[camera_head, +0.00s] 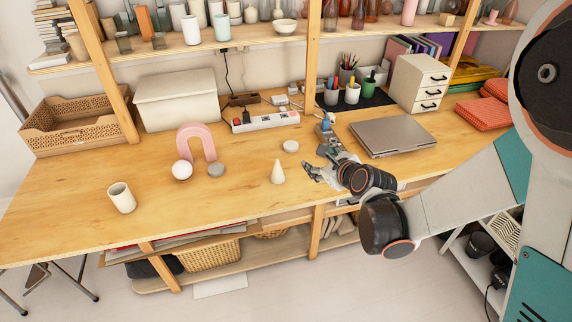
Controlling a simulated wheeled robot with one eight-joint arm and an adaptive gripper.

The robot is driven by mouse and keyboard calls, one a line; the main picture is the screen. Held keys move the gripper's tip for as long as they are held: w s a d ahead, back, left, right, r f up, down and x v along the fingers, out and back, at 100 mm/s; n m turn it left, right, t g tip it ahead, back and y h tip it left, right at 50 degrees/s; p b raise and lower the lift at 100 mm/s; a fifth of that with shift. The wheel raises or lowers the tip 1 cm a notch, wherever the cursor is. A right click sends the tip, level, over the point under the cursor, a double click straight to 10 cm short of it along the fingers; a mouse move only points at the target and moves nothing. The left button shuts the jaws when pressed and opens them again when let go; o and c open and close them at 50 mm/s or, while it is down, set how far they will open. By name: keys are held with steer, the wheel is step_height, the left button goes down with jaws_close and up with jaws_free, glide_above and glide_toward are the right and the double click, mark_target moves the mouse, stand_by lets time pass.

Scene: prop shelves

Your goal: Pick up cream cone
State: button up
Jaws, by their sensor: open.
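The cream cone (278,173) stands upright on the wooden desk, near its front edge and about the middle of the picture. My gripper (309,172) is just to the right of the cone, a little above the desk, with its fingers pointing left toward it. The fingers are open and look empty. A small gap shows between the fingers and the cone. My arm reaches in from the right.
A white disc (290,146) lies behind the cone. A pink arch (196,144), a white ball (182,170), a grey disc (216,170) and a cream cup (122,198) stand to the left. A power strip (265,121) and closed laptop (392,135) are behind. A wooden post (312,60) rises mid-desk.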

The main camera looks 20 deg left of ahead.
mark_target(279, 168)
steer(key=w+a+f+m+p, duration=0.1)
steer(key=a+f, duration=0.2)
steer(key=a, duration=0.1)
steer(key=w+a+f+m+y+p, duration=0.1)
steer(key=w+a+f, duration=0.1)
steer(key=a+f, duration=0.1)
steer(key=w+a+f+m+p, duration=0.1)
steer(key=a+f, duration=0.3)
steer(key=f, duration=0.1)
steer(key=shift+w+a+f+m, duration=0.2)
steer(key=shift+a+f+m, duration=0.05)
steer(key=shift+a+m, duration=0.15)
steer(key=shift+b+x, duration=0.9)
steer(key=shift+x, duration=1.75)
steer(key=shift+s+a+r, duration=0.15)
steer(key=shift+a, duration=0.05)
steer(key=c, duration=1.1)
